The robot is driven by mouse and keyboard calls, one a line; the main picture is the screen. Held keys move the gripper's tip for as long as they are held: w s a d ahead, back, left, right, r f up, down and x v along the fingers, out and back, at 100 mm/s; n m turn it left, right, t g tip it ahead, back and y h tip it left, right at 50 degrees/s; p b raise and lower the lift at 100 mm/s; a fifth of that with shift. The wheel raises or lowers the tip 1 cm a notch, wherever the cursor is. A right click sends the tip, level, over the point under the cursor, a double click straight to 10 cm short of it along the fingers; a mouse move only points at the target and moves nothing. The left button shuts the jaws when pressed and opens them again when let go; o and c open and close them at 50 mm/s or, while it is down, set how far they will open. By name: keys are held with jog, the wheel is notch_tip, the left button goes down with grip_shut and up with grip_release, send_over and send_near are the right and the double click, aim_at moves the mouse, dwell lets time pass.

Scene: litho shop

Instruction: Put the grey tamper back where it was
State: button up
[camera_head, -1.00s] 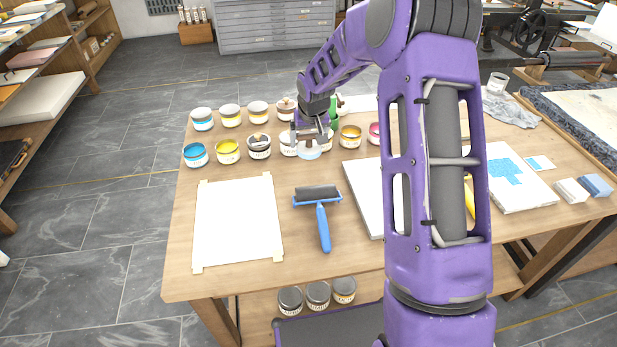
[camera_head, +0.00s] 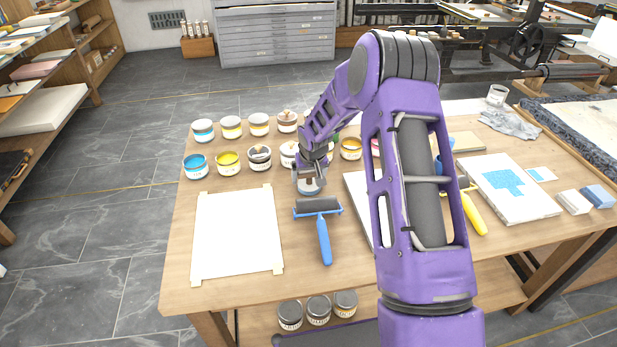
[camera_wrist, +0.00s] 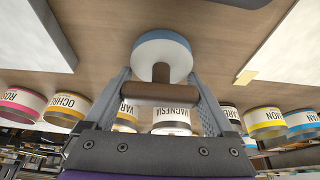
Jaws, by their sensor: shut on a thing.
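My gripper (camera_head: 310,177) is shut on the tamper (camera_head: 312,190), just behind the blue-handled roller and in front of the jar rows. In the wrist view the tamper (camera_wrist: 163,50) shows a pale round disc with a blue-grey rim and a brown post and crossbar handle. The crossbar lies between the two fingers of my gripper (camera_wrist: 160,92). The disc hangs clear of the jars. I cannot tell how high it is over the worktable (camera_head: 230,290).
Several ink jars (camera_head: 228,163) stand in two rows behind, partly hidden by my arm. The roller (camera_head: 320,225) lies in front. A taped white sheet (camera_head: 238,235) is at left, a white slab (camera_head: 357,195) at right.

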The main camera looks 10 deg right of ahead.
aim_at(311, 191)
jog(key=shift+f, duration=0.15)
jog(key=o, duration=1.1)
jog(key=shift+o, duration=0.2)
jog(key=shift+r, duration=0.5)
jog(key=p+v, duration=0.1)
jog(key=v, duration=1)
jog(key=shift+s, duration=0.15)
jog(key=shift+r, duration=0.2)
